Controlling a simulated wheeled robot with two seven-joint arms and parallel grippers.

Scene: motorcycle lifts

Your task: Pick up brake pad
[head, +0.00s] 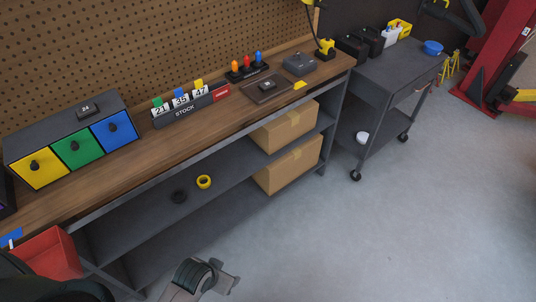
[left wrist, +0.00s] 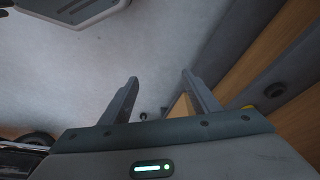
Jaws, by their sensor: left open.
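I cannot tell for sure which thing is the brake pad. A small dark block marked with a number (head: 267,85) lies on a dark flat tray (head: 257,93) on the wooden workbench. A similar dark block marked 24 (head: 85,110) lies on top of the drawer cabinet. My left gripper (head: 227,277) is low in front of the bench, over the floor and apart from both blocks. In the left wrist view its two fingers (left wrist: 160,77) are spread with nothing between them. My right gripper is not in view.
The wooden bench (head: 165,140) also holds the drawer cabinet (head: 70,125), a STOCK sign (head: 187,112) and colored-top items (head: 247,68). Cardboard boxes (head: 288,170), a black ring (head: 179,196) and a yellow ring (head: 204,182) lie on shelves below. A grey cart (head: 395,75) stands right. The floor (head: 400,235) is clear.

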